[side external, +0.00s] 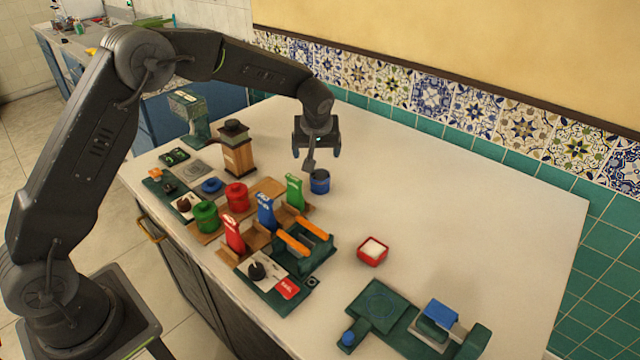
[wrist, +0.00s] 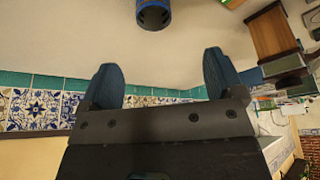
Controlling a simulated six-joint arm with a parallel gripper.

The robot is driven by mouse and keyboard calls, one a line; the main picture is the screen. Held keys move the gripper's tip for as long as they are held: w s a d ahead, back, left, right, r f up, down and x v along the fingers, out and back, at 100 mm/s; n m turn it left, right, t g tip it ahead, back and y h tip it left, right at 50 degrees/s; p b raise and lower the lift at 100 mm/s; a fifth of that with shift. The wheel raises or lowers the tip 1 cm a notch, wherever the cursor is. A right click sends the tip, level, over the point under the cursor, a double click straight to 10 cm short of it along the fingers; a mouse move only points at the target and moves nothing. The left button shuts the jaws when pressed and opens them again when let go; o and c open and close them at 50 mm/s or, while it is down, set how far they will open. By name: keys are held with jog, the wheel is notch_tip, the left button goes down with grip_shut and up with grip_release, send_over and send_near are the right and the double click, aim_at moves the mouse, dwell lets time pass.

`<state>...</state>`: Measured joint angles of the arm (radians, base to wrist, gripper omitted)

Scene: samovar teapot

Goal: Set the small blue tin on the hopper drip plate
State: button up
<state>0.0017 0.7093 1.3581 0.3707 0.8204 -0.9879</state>
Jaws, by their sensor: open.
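The small blue tin (side external: 320,182) stands upright on the white counter, right of the green tab. It also shows at the top edge of the wrist view (wrist: 153,14), where it is partly cut off. My gripper (side external: 316,153) is open and empty, just above the tin in the side view. In the wrist view, my gripper's fingers (wrist: 160,62) are spread apart with nothing between them, and the tin lies beyond their tips. A grey square plate (side external: 195,169) lies near the wooden box with a dark top; I cannot tell for certain that it is the hopper drip plate.
The wooden box (side external: 236,150) and a green machine (side external: 190,118) stand at the back left. Red (side external: 237,196) and green (side external: 206,216) canisters and upright tabs crowd the left. The counter's right side is clear.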

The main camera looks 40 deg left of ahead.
send_near(320, 178)
jog(key=f, duration=0.3)
jog(key=shift+s+a+f, duration=0.15)
jog(key=shift+s, duration=0.2)
jog(key=shift+w+x, duration=0.2)
jog(key=shift+x, duration=1.15)
jog(key=shift+w+x, duration=0.15)
jog(key=shift+x, duration=1.2)
jog(key=c, duration=1.1)
